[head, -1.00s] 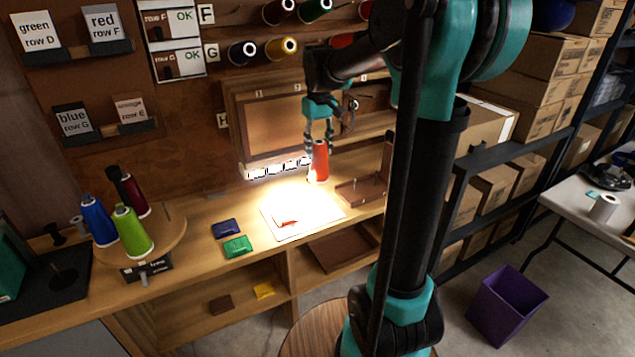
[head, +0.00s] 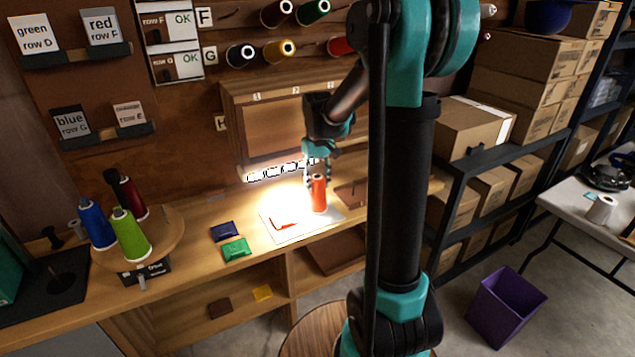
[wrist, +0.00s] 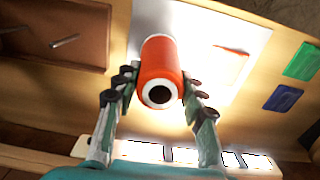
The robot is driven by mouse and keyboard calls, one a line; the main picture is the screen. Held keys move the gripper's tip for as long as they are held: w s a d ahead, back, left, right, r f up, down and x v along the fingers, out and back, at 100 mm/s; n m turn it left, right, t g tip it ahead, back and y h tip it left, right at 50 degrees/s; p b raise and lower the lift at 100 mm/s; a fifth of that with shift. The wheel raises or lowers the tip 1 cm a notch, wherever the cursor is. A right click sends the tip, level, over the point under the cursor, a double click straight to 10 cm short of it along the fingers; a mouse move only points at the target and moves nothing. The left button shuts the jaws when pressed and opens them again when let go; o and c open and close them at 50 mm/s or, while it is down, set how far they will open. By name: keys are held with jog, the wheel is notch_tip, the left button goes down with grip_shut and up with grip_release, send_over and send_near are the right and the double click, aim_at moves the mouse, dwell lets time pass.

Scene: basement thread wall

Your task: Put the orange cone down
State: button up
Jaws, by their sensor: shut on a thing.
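The orange cone (head: 319,195) is at the right part of the white sheet (head: 297,231) on the lit bench. It looks upright, and its base is at or just above the sheet; I cannot tell if it touches. My gripper (head: 317,178) is around its upper part from above and behind. In the wrist view the cone (wrist: 159,65) sits between the two fingers of my gripper (wrist: 158,92), its white-rimmed end with a dark hole facing the camera. The fingers are shut on it.
An orange-red mark (head: 284,224) lies on the sheet. Blue (head: 224,231) and green (head: 236,249) packets lie left of it. A round board (head: 160,243) with blue, green and dark red cones stands further left. A brown tray (wrist: 65,30) is beside the sheet.

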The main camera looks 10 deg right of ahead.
jog(key=o, duration=1.1)
notch_tip(320, 180, up, 12)
jog(key=s+d+f+m+t, duration=0.1)
jog(key=s+f, duration=0.5)
jog(key=s, duration=0.1)
jog(key=s+d+f+m+t, duration=0.1)
jog(key=s+f, duration=0.5)
jog(key=s, duration=0.1)
jog(key=s+d+f+m+t, duration=0.1)
jog(key=s+d+f+t, duration=0.1)
jog(key=s+f, duration=0.4)
jog(key=shift+s+f+m, duration=0.15)
jog(key=shift+s, duration=0.35)
jog(key=shift+s+f+m, duration=0.15)
jog(key=shift+s, duration=0.35)
